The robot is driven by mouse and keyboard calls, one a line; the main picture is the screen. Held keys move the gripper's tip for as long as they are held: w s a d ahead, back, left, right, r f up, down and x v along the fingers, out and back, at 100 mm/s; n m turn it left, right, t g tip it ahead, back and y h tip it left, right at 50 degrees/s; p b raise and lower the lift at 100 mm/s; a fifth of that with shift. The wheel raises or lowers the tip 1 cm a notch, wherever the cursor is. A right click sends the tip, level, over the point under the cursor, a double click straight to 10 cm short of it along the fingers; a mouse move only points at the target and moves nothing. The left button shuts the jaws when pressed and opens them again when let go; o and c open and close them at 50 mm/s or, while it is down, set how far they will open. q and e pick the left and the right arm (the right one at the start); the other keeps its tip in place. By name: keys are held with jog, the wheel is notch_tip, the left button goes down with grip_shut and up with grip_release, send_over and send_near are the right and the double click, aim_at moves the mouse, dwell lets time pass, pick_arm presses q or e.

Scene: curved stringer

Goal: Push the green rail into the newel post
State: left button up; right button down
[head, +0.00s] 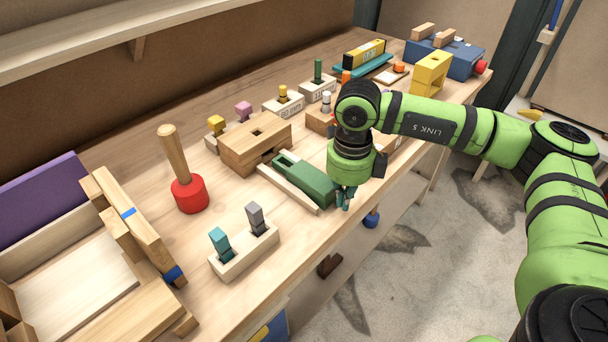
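The green rail (304,180) lies on the bench beside a pale wooden strip (287,188). Its far left end is close to a brown wooden block with a slot and a hole in its top (255,143), which looks like the newel post. I cannot tell whether rail and block touch. My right gripper (345,198) points down at the near right end of the rail, with its teal fingertips close to that end. The wrist hides part of this area. Contact and finger opening are unclear. My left gripper is not in view.
A red mallet (188,192) stands at the left, with a two-peg holder (244,250) at the front edge. Several peg blocks, a yellow block (430,73) and a blue box (444,58) stand farther back. A wooden tray structure (75,270) fills the left.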

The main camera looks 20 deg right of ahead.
aim_at(319, 180)
jog(key=shift+w, duration=0.1)
dwell(0.4)
jog(key=shift+w+a+b, duration=0.25)
jog(key=shift+w+a, duration=0.4)
jog(key=shift+w, duration=0.85)
jog(key=shift+w+a+b, duration=0.2)
jog(key=shift+w+a, duration=0.4)
jog(key=shift+w, duration=0.9)
jog(key=shift+w+a+b, duration=0.25)
jog(key=shift+w+a, duration=0.4)
jog(key=shift+w, duration=0.85)
jog(key=shift+s+d, duration=0.3)
jog(key=shift+s, duration=0.45)
jog(key=shift+s+d, duration=0.3)
jog(key=shift+s, duration=0.4)
notch_tip(319, 180, up, 7)
jog(key=p, duration=0.4)
jog(key=shift+r, duration=0.1)
